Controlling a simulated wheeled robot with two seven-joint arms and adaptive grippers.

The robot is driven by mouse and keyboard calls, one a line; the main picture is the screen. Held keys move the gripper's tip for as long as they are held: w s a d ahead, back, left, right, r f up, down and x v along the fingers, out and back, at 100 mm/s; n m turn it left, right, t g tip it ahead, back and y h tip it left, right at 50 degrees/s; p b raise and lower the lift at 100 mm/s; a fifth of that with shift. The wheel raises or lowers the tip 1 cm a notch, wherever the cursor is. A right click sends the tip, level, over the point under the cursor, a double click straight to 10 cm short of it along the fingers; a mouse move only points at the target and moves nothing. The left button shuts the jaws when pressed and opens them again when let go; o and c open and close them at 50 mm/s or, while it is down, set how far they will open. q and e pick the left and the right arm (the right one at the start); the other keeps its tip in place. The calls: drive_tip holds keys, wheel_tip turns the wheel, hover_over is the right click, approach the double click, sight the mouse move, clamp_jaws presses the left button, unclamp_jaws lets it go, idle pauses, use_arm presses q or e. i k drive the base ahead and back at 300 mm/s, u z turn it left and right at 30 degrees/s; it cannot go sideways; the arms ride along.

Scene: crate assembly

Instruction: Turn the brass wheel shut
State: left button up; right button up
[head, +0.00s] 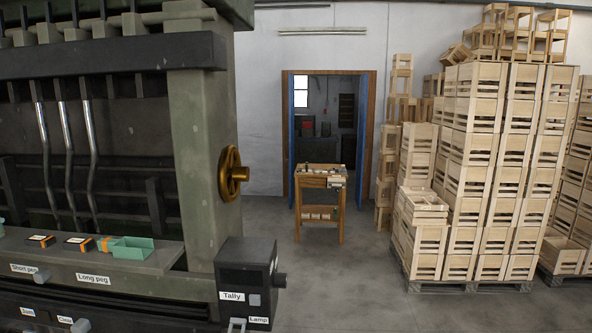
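The brass wheel (232,174) is mounted on the right side of the green machine's upright post (203,150), in the head view. It is seen nearly edge-on, with its rim, spokes and hub visible. I cannot tell from this frame how far it is turned. Neither of my grippers shows in the head view, and nothing touches the wheel.
A dark box labelled Tally and Lamp (246,280) juts out below the wheel. A ledge (100,262) with peg labels and small parts runs left. Stacked wooden crates (470,170) stand right. A small wooden table (320,190) stands before a doorway. The middle floor is clear.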

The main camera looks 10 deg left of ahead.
sight(238, 173)
drive_tip(key=i, duration=1.05)
drive_tip(key=u, duration=0.9)
